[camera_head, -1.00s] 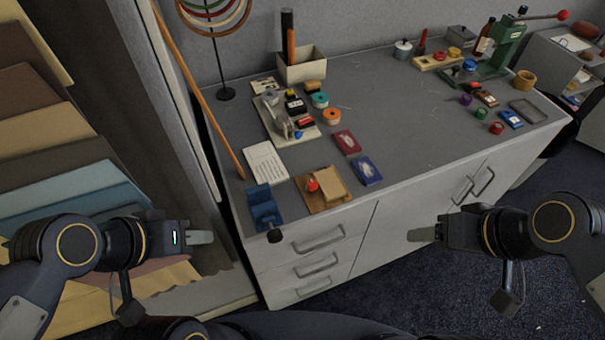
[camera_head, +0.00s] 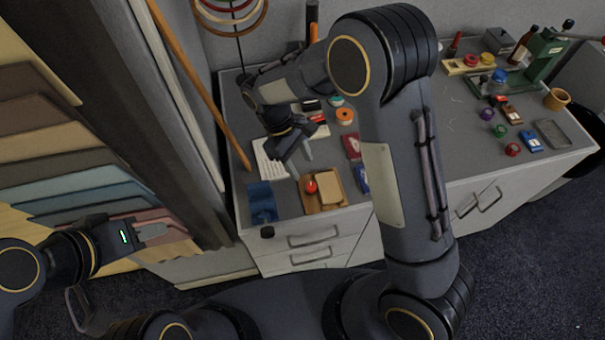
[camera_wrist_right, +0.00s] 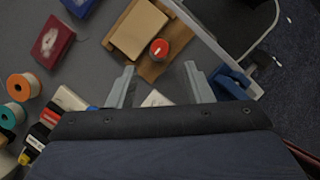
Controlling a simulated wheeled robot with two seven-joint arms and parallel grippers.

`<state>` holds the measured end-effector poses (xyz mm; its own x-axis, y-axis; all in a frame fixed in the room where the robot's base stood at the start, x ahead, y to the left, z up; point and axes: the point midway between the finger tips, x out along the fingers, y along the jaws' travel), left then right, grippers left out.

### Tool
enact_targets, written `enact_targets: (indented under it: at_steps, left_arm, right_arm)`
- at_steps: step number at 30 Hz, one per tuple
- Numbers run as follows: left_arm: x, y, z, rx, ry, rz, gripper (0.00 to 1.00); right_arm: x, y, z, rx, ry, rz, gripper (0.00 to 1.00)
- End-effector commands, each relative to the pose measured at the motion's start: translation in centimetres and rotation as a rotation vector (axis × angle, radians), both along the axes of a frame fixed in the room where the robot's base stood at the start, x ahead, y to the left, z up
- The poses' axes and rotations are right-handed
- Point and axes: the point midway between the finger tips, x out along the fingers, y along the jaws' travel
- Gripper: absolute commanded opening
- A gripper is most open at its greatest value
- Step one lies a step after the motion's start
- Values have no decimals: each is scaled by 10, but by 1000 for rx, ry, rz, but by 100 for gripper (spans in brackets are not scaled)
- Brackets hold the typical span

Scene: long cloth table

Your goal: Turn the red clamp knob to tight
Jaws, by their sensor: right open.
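The red knob (camera_head: 311,186) sits on a brown wooden board (camera_head: 335,205) near the table's front edge, beside a tan block (camera_head: 329,182). In the right wrist view the knob (camera_wrist_right: 158,47) is round with a pale mark on top, whose meaning I cannot read. My right gripper (camera_head: 303,153) is above the table, behind the board. In the wrist view its fingers (camera_wrist_right: 160,84) are apart and empty, with the knob beyond the tips, roughly centred between them. My left gripper (camera_head: 152,232) is off the table at the left; its finger gap is unclear.
A blue object (camera_head: 262,202) stands left of the board. A white sheet (camera_head: 270,162) lies behind it, and an orange-and-white spool (camera_head: 345,116) farther back. Maroon and blue boxes to the right are partly hidden by my right arm. A wooden pole (camera_head: 200,85) leans left of the table.

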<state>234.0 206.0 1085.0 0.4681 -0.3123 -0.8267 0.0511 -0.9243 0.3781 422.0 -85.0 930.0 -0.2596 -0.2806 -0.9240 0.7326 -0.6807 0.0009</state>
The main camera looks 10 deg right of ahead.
Motion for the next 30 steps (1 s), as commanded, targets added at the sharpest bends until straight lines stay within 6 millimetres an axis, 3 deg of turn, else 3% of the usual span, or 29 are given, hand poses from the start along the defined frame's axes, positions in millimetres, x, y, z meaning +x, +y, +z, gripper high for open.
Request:
enact_targets:
  at_steps: [15, 25, 30]
  left_arm:
    - [0, 0, 12, 0, 0, 0, 36]
    - [0, 0, 12, 0, 0, 0, 36]
    - [0, 0, 12, 0, 0, 0, 36]
  right_arm:
    - [-19, -21, -64, -2, 4, -2, 46]
    - [-20, -22, -70, 0, 1, -3, 46]
    - [-20, -22, -70, 1, 1, -3, 26]
